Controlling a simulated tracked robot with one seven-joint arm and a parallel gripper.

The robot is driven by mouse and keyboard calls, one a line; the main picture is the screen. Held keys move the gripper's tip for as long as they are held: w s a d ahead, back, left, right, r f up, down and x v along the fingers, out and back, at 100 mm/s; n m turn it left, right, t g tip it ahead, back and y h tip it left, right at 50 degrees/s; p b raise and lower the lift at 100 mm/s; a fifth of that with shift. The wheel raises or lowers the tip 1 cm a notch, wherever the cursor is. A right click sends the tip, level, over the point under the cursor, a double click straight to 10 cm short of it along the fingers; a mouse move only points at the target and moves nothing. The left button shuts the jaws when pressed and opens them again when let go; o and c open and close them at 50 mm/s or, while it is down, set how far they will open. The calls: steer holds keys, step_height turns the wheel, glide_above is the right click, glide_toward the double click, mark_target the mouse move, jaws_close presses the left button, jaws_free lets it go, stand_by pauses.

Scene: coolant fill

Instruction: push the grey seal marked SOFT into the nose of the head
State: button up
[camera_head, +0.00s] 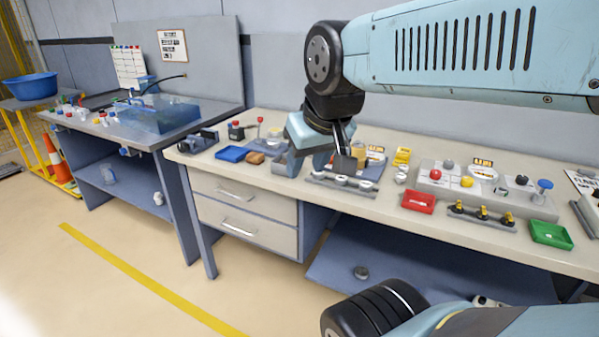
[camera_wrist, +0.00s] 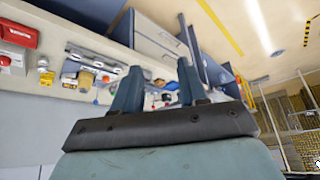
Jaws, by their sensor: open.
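My gripper (camera_head: 345,160) hangs over the middle of the long bench in the head view. In the wrist view its two fingers stand apart with nothing between them, so my gripper (camera_wrist: 158,78) is open and empty. Several small pale round pieces sit in a grey rail (camera_head: 326,182) at the bench's front edge, just below the gripper. I cannot read the mark SOFT on any of them, so I cannot tell which is the grey seal. I cannot make out the head or its nose for certain; my arm and gripper hide part of the bench there.
A grey panel with coloured knobs (camera_head: 486,187) is to the right. A water tank (camera_head: 158,117) stands on the left table. The floor in front is mostly clear.

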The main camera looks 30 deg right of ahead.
steer(key=shift+d, duration=0.2)
steer(key=o, duration=0.3)
steer(key=shift+w+a, duration=0.15)
steer(key=shift+w, duration=0.2)
steer(key=shift+o, duration=1.4)
steer(key=w+a+f+m+t+y, duration=0.1)
steer(key=w, duration=0.6)
steer(key=w+a+f+m+t+y, duration=0.1)
steer(key=w+a+f, duration=0.1)
steer(key=w, duration=0.5)
steer(key=shift+w+m, duration=0.3)
steer(key=w+d+f+m+t+h, duration=0.1)
steer(key=w+f+m, duration=0.15)
steer(key=w, duration=0.35)
steer(key=w+f+m+t+h, duration=0.1)
steer(key=w+f, duration=0.3)
steer(key=w, duration=0.1)
steer(key=m+g+h, duration=0.2)
steer(key=m+h, duration=0.5)
steer(key=h, duration=0.9)
glide_toward(315, 175)
steer(key=x, duration=1.2)
